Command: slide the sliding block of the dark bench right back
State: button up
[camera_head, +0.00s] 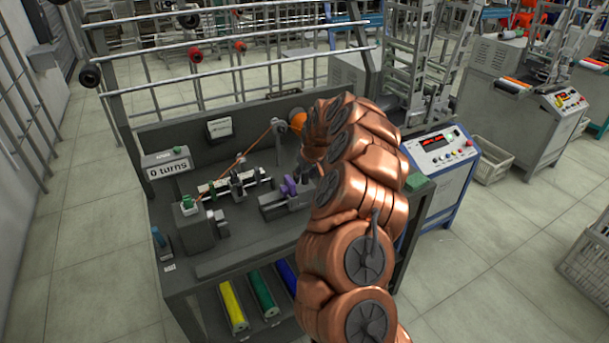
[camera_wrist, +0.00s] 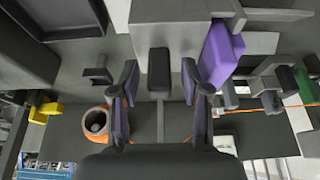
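The dark bench (camera_head: 245,235) stands in front of me. My gripper (camera_wrist: 160,84) is open, one purple-padded finger on each side of the handle, with gaps visible on both sides. In the head view my arm partly covers the gripper and the block's right side.
A winding unit with a green part (camera_head: 187,203), a rail with a carriage (camera_head: 237,185) and a "0 turns" display (camera_head: 167,164) stand to the left. An orange supply spool (camera_head: 298,122) is behind, its thread running left. Coloured rolls (camera_head: 263,293) lie below. A blue-white machine (camera_head: 438,160) stands right.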

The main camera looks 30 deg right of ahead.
grip_shut()
dwell(0.5)
